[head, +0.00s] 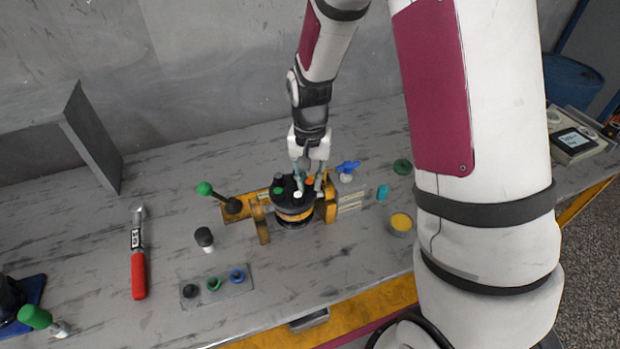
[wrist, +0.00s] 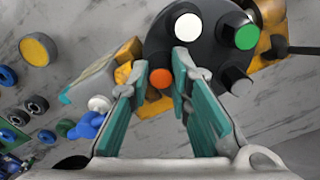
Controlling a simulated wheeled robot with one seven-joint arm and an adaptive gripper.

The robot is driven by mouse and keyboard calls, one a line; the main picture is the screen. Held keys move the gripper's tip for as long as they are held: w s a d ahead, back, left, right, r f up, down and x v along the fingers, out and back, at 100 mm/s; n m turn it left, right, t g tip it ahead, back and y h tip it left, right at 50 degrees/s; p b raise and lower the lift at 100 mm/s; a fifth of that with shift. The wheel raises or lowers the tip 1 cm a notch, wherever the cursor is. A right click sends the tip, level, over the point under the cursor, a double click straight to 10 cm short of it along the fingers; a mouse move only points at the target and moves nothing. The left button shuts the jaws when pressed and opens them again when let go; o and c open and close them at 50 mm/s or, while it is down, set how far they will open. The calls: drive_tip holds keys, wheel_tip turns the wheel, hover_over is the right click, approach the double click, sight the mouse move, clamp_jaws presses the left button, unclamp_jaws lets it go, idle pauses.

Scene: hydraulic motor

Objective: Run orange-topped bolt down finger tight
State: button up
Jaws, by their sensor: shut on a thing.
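The orange-topped bolt (wrist: 160,79) stands in the dark round cover of the hydraulic motor (wrist: 208,62), between my fingertips in the wrist view. Its orange top also shows small in the head view (head: 310,181). My gripper (head: 308,187) points down at the motor and is shut on this bolt. The bolt's shank and thread are hidden. On the same cover are a white-topped bolt (wrist: 187,27), a green-topped bolt (wrist: 246,37) and a black-topped bolt (wrist: 236,80). The motor sits in a yellow fixture (head: 262,225).
A green-ended lever (head: 205,189) sticks out left of the motor. A red-handled wrench (head: 138,265) and a plate with several caps (head: 217,288) lie on the left.

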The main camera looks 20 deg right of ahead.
sight(310, 182)
drive_tip(key=shift+a, duration=0.1)
drive_tip(key=m, duration=0.3)
drive_tip(key=shift+p, duration=0.35)
drive_tip(key=o, duration=0.7)
drive_tip(key=shift+r, duration=0.15)
drive_tip(key=shift+r+p, duration=1.05)
drive_tip(key=shift+r, duration=1.1)
